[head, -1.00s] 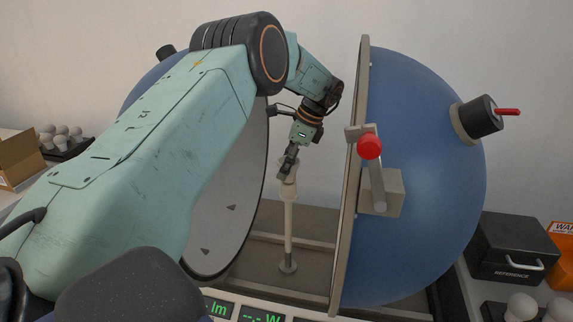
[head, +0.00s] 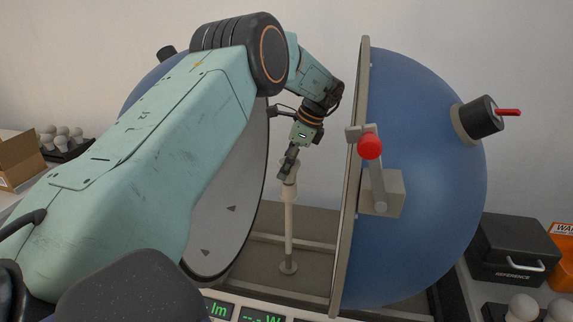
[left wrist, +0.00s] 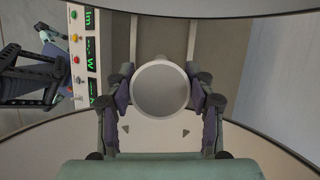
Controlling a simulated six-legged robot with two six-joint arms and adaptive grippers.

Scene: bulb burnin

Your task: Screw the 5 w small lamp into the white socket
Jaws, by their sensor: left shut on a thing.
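My left gripper (head: 289,160) is inside the opened blue sphere, shut on a small white lamp at the top of a thin post. In the left wrist view the lamp (left wrist: 161,88) shows as a round pale globe between the two fingers (left wrist: 161,103). In the head view the fingers mostly cover the lamp. The white socket (head: 289,192) tops the upright post, directly below the fingers. The lamp is in line with the post, but its base is hidden, so I cannot tell how far it sits in the socket. My right gripper is not in view.
The sphere's right half (head: 425,180) stands close right of my gripper, with a red-knobbed latch (head: 369,146). A panel with green readouts (head: 262,317) lies in front. A black reference case (head: 512,247) and several bulbs (head: 522,307) are at right; a bulb tray (head: 68,148) is at far left.

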